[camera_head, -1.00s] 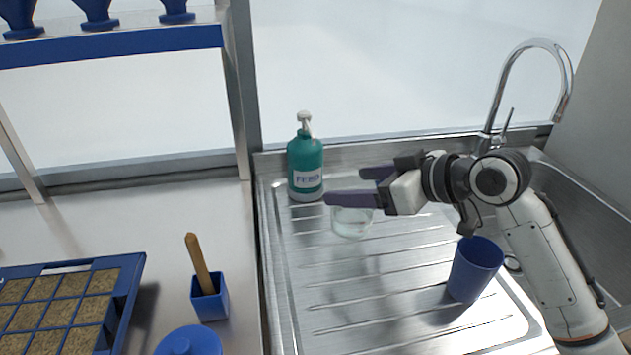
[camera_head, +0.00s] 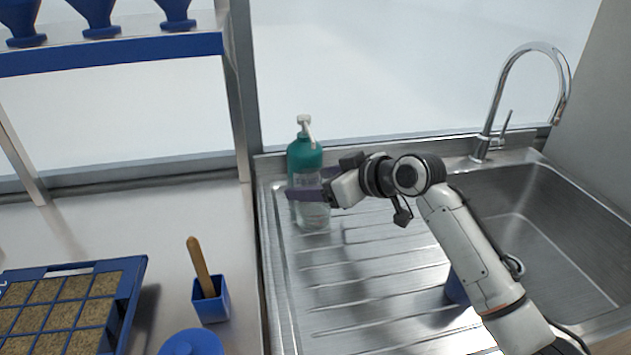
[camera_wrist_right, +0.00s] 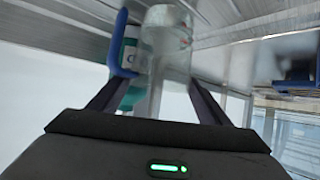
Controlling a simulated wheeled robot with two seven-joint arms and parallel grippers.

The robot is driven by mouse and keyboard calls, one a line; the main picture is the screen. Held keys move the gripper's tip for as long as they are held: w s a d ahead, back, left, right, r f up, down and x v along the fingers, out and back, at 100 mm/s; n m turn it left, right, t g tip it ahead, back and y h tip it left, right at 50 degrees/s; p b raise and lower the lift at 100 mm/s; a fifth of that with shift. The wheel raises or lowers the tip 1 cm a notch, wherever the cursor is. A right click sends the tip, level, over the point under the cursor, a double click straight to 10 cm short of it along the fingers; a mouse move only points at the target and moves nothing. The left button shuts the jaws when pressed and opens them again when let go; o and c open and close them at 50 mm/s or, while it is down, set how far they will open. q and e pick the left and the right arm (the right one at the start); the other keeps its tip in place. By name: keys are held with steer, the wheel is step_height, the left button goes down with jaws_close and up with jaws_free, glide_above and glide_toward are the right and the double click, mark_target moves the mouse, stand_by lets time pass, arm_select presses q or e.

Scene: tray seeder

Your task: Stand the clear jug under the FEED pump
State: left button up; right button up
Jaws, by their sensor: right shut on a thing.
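The FEED pump bottle (camera_head: 303,158), teal with a white pump head and spout, stands at the back left of the steel drainboard. My right gripper (camera_head: 308,188) is shut on the clear jug (camera_head: 312,218), whose lower part shows below the fingers, directly in front of the bottle. I cannot tell whether the jug's base touches the drainboard. In the right wrist view the clear jug (camera_wrist_right: 166,50) is between the fingers, with a blue loop (camera_wrist_right: 120,45) beside it and the teal bottle partly hidden behind. My left gripper is out of view.
A blue cup (camera_head: 456,289) is mostly hidden behind my right arm on the drainboard. The sink basin and tap (camera_head: 492,110) are at right. A blue pot with a wooden-handled tool (camera_head: 211,300) and a seed tray (camera_head: 128,305) are at left. The drainboard's middle is clear.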

steer(key=shift+r, duration=0.1)
steer(key=o, duration=1.7)
steer(key=shift+f, duration=0.2)
steer(key=shift+r, duration=0.1)
steer(key=shift+s+d+r, duration=0.1)
steer(key=shift+d+r, duration=0.05)
steer(key=v, duration=1.1)
steer(key=shift+s+d+r, duration=0.1)
steer(key=shift+s+d, duration=0.1)
steer(key=shift+s, duration=0.05)
